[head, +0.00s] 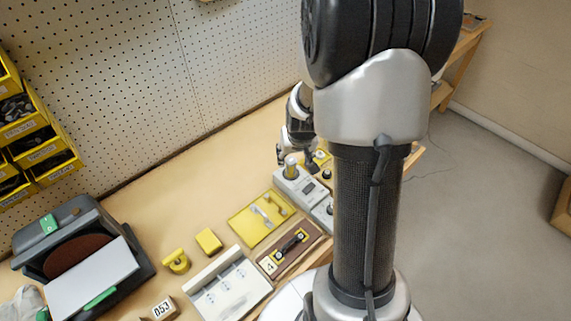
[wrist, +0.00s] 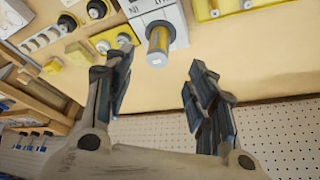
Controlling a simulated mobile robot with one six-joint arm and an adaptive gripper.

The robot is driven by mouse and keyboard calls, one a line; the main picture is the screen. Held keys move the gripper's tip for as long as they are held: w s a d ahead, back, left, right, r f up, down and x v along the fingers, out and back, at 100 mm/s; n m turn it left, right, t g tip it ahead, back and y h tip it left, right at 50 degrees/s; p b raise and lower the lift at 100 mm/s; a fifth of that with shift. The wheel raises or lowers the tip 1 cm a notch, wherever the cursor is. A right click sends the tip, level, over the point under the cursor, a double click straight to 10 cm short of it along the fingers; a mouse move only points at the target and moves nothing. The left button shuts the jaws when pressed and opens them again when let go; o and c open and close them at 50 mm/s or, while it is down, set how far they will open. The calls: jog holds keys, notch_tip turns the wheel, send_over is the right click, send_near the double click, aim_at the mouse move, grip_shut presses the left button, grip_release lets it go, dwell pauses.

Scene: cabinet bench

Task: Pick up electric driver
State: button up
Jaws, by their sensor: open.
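My gripper (wrist: 160,72) is open and empty, its two dark fingers spread wide in the wrist view. In the head view my gripper (head: 284,155) is partly hidden behind my arm, close above the back of a grey-white box (head: 300,186). A short yellowish cylinder with a pale end (wrist: 159,45) stands out from the box in the wrist view, just beyond the gap between the fingertips. It also shows in the head view (head: 291,167). I cannot tell whether this is the electric driver. A tool with a black handle (head: 291,243) lies on a brown board.
A yellow tray (head: 240,228) with a pale tool, a white tray (head: 215,285), yellow blocks (head: 208,240) and a dark machine (head: 70,245) occupy the bench. The pegboard wall (head: 200,90) stands behind. Bare bench (head: 180,190) lies along the wall.

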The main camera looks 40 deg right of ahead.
aim_at(291, 166)
jog(key=b+x, duration=0.4)
jog(key=x, duration=0.8)
jog(key=shift+w+d+f, duration=0.2)
jog(key=shift+f, duration=0.1)
jog(key=shift+r, duration=0.1)
grip_shut()
